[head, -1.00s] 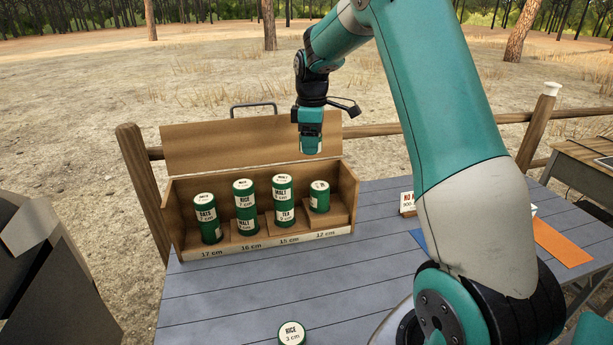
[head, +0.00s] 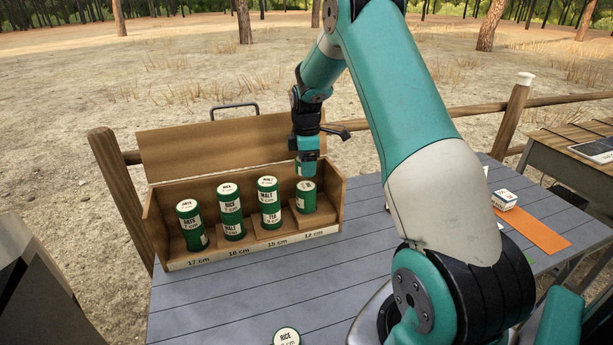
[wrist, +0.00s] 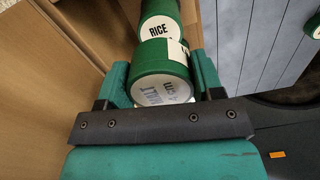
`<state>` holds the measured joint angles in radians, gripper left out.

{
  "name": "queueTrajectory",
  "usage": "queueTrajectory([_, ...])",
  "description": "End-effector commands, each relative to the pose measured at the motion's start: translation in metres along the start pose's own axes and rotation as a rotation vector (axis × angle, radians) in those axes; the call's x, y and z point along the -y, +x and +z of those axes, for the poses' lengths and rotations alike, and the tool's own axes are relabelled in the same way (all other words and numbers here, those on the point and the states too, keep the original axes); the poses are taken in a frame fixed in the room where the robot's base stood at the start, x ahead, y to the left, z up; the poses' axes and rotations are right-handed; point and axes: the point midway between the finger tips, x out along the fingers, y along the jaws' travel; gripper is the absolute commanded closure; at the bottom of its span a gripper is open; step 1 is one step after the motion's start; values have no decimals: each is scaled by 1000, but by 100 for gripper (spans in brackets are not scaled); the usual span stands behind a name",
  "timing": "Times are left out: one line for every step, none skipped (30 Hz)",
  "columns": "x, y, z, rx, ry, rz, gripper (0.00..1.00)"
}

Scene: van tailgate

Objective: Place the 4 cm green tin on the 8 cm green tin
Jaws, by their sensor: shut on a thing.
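The tin sits between the fingers in the wrist view and is mostly hidden in the head view. A taller green tin (head: 306,199) stands alone in the right-hand bay, marked 12 cm, of the wooden box; I take it as the 8 cm tin. My gripper is just above it. A tin with a RICE lid (wrist: 159,27) shows beyond the held one in the wrist view. I cannot tell whether the two tins touch.
The open wooden box (head: 254,251) has a raised lid behind. Stacked green tins (head: 231,213) fill its other bays, close on the left. A RICE tin (head: 287,337) stands at the table's front. The middle table is clear.

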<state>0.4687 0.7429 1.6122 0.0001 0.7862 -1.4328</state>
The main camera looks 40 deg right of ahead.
Motion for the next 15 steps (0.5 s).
queueTrajectory([0,3,0,0,0,0,64])
queueTrajectory([0,5,0,0,0,-1,64])
queueTrajectory([0,8,0,0,0,-2,64])
queueTrajectory([0,11,0,0,0,-2,64])
queueTrajectory([1,14,0,0,0,-3,64])
queueTrajectory([1,20,0,0,0,-3,64])
queueTrajectory([1,25,0,1,0,-5,64])
queueTrajectory([1,30,0,1,0,-4,64])
queueTrajectory([1,37,0,1,0,-4,64])
queueTrajectory([1,41,0,1,0,-4,64])
queueTrajectory([1,43,0,0,0,-2,64])
queueTrajectory([0,46,0,0,0,-1,64])
queueTrajectory([0,46,0,0,0,0,64])
queueTrajectory([0,46,0,0,0,1,64])
queueTrajectory([0,46,0,0,0,1,64])
